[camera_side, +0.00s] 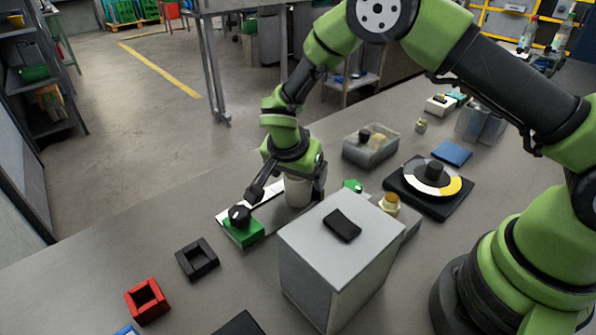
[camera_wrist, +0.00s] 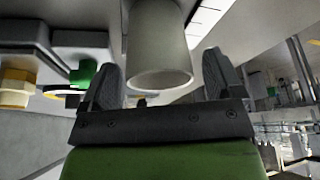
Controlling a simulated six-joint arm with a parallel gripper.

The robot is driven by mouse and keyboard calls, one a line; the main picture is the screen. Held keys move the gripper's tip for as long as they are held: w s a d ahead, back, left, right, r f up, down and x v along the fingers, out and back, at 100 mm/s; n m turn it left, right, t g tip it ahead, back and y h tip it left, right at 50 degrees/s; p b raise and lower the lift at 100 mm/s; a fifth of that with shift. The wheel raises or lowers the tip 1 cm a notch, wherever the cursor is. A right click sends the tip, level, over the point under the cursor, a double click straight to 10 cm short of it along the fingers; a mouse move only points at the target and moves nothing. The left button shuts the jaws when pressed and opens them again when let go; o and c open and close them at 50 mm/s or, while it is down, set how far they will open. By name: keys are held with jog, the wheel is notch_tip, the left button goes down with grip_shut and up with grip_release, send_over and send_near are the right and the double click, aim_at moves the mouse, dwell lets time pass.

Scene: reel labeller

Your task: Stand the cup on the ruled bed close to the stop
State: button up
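The pale cup (camera_side: 297,193) stands upright at the right end of a white ruled strip (camera_side: 264,196), the bed; whether its base is on the strip is hard to tell. A green block with a black knob (camera_side: 243,232), which looks like the stop, is at the strip's left end, apart from the cup. In the wrist view the cup (camera_wrist: 160,45) is between the two fingers, with a visible gap at the right finger. The fingers look open around it. Ruled lines (camera_wrist: 208,14) show beyond.
A tall grey box (camera_side: 330,255) with a black pad on top stands just in front of the cup. A yellow-topped part (camera_side: 389,204) is behind it. A black frame (camera_side: 197,259) and red frame (camera_side: 147,301) lie left. A turntable (camera_side: 433,180) and clear bin (camera_side: 371,148) are to the right.

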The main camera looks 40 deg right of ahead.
jog(key=shift+r, duration=0.1)
jog(key=s+a+r+n+y, duration=0.1)
jog(key=s+r, duration=0.2)
jog(key=r, duration=0.6)
jog(key=s+a+r+n+y, duration=0.1)
jog(key=s+r, duration=0.2)
jog(key=r, duration=0.7)
jog(key=s+d+r+n+t+y, duration=0.1)
jog(key=s+r+n+t+y, duration=0.1)
jog(key=s, duration=0.7)
jog(key=s+d+r+n+t+y, duration=0.2)
jog(key=s+r+n, duration=0.3)
jog(key=s, duration=0.3)
jog(key=shift+s+d+t, duration=0.25)
jog(key=shift+s+t, duration=0.1)
jog(key=shift+t, duration=0.35)
